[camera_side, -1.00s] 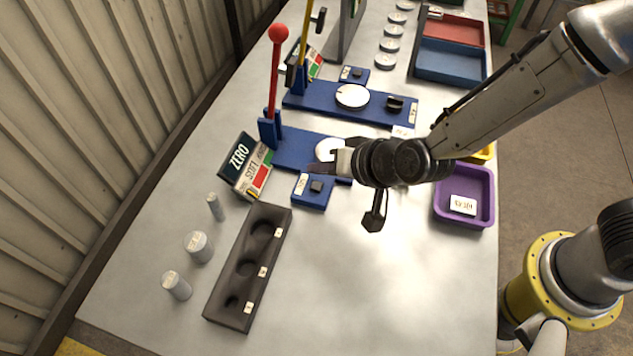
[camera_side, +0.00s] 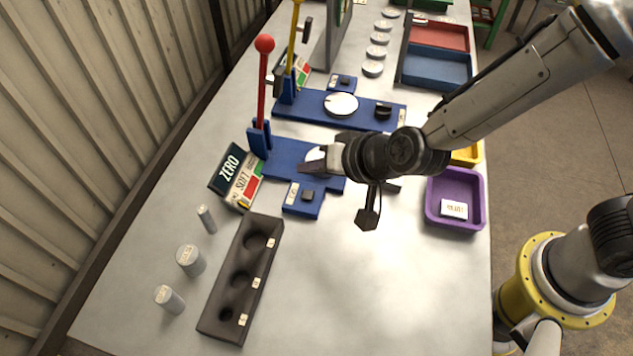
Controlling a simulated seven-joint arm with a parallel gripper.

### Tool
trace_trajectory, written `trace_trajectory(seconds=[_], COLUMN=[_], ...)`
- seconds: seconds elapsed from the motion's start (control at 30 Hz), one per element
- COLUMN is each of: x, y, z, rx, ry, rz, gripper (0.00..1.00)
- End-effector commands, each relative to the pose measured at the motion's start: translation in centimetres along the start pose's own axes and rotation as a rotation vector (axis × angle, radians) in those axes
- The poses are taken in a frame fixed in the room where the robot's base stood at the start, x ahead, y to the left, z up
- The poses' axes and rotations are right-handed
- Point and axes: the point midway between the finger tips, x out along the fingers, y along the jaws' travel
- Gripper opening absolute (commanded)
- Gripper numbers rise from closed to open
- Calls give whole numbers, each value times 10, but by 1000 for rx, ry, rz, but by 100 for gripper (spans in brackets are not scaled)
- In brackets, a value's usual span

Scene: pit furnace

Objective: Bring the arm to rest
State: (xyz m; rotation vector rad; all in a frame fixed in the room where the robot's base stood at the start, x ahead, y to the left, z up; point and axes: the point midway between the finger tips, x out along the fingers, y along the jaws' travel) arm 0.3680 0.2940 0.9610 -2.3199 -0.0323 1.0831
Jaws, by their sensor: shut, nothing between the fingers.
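My gripper (camera_side: 308,166) points left and hangs over the nearer blue press base (camera_side: 285,152), at the middle of the table. Its fingers are shut with nothing held. It partly hides a white disc (camera_side: 316,154) on that base; whether it touches anything there I cannot tell. My arm reaches in from the upper right. The nearer base carries a lever with a red ball (camera_side: 264,43), standing upright.
A second blue base (camera_side: 360,110) with a white disc lies behind. A purple tray (camera_side: 430,205) with a white label block is at right. A black holed block (camera_side: 213,312) and grey cylinders (camera_side: 190,260) stand front left. The front right table is clear.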

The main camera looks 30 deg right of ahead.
Motion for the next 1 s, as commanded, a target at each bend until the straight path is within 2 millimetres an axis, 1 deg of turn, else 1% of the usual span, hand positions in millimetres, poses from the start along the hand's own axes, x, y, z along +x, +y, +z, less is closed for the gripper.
trace_trajectory(seconds=[0.1,0.17,0.27,0.33,0.37,0.4,0.43,0.47,0.5,0.57,0.6,0.63,0.67,0.7,0.77,0.8,0.87,0.9,0.97,1.0], x=[0,1,-4,-17,-25,-38,-51,-64,-85,-116,-136,-151,-166,-186,-213,-230,-253,-264,-278,-285], y=[0,3,5,5,6,8,9,12,16,24,30,36,41,50,66,79,101,117,140,156], z=[0,-5,-33,-66,-83,-107,-125,-142,-162,-184,-194,-200,-203,-205,-201,-195,-180,-167,-146,-133], rx=[1,10,55,104,124,145,157,163,162,141,117,94,68,29,-39,-90,-170,-221,-290,-331], ry=[1,7,48,99,126,163,188,210,233,256,265,270,272,273,268,258,233,204,154,114], rz=[1,5,0,-19,-29,-48,-64,-81,-104,-132,-146,-152,-156,-153,-136,-113,-61,-17,55,103], gripper=[0,0,0,0,0,0,0,0,0,0,0,0,0,0,0,0,0,0,0,0])
